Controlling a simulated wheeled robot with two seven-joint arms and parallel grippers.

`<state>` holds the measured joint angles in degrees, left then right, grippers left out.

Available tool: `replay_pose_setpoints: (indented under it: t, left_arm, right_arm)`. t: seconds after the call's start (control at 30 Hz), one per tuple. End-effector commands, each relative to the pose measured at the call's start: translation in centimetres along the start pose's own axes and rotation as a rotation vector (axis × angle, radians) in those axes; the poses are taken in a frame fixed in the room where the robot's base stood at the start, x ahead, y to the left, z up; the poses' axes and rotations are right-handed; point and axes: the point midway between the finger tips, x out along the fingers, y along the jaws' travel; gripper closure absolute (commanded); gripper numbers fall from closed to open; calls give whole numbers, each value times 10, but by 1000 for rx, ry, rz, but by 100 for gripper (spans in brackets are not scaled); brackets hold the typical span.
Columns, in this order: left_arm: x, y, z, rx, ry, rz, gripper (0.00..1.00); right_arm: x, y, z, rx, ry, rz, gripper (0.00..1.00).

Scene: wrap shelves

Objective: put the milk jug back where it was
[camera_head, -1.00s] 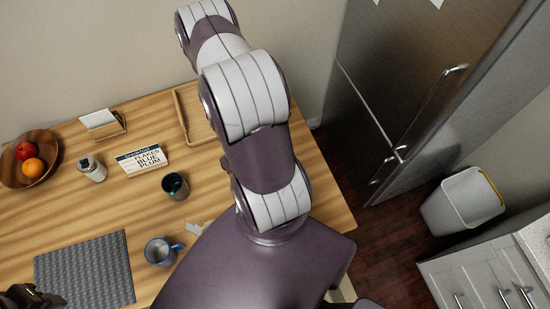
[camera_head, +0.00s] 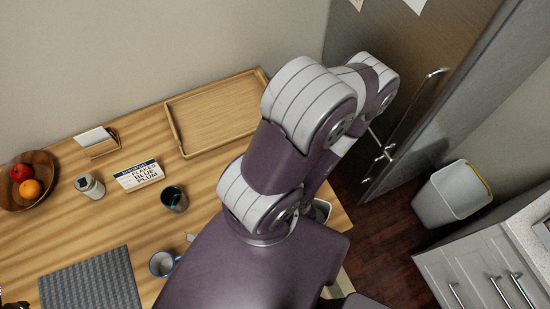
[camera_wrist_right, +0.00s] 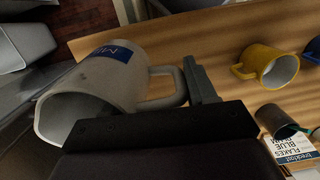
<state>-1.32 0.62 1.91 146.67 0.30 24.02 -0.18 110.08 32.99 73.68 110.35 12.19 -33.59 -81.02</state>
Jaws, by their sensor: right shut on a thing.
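The white milk jug (camera_wrist_right: 105,80) with a blue label shows in the right wrist view, its open mouth toward the lower left. My right gripper (camera_wrist_right: 190,92) is shut on the jug's handle, with a dark finger beside the handle. The jug is near the table's edge in that view; I cannot tell its exact height. In the head view my right arm hides the gripper and most or all of the jug. My left gripper (camera_head: 12,304) barely shows at the lower left corner, too cut off to read.
An empty wooden tray (camera_head: 215,115) lies at the table's back right. A yellow mug (camera_wrist_right: 268,65), a blue mug (camera_head: 163,264), a dark cup (camera_head: 174,198), a cereal box (camera_head: 139,175), a jar (camera_head: 89,186) and a fruit bowl (camera_head: 42,187) stand on the table. A fridge and bin (camera_head: 452,194) are right.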

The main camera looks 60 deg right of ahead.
Motion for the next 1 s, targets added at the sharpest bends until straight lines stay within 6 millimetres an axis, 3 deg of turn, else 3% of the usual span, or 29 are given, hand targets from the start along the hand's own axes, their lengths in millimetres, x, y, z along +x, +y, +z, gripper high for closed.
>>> replay_pose_setpoints:
  t: [0.53, 1.0]
  left_arm:
    - [36, 0, 4, 0, 0, 0, 57]
    - [71, 0, 8, 0, 0, 0, 57]
  right_arm:
    - [28, -27, -43, -7, 0, 2, 100]
    - [58, -58, -97, -4, 1, 0, 100]
